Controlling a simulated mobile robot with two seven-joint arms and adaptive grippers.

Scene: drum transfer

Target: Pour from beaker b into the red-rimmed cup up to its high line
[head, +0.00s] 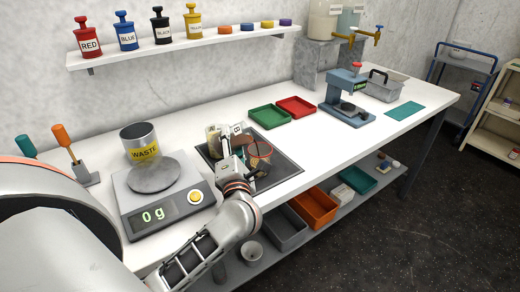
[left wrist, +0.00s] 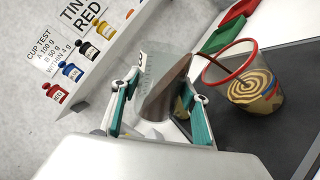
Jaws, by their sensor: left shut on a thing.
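My left gripper (left wrist: 160,110) is shut on a clear beaker (left wrist: 162,88), tilted and holding brown liquid. The red-rimmed cup (left wrist: 245,88) stands upright on the dark mat to the beaker's right in the left wrist view. It holds tan and dark brown liquid in a swirl pattern. A thin dark line runs from the beaker's lip into the cup and looks like a stream. Coloured marks show on the cup's side, but I cannot read the level against them. In the head view my left gripper (head: 232,158) is beside the cup (head: 260,152) and partly hides the beaker. My right gripper is out of view.
A scale (head: 163,200) reading 0 g and a WASTE container (head: 140,143) stand left of the dark mat (head: 283,170). Green (head: 268,117) and red (head: 296,106) trays lie behind it. A blue-grey press (head: 347,98) stands right.

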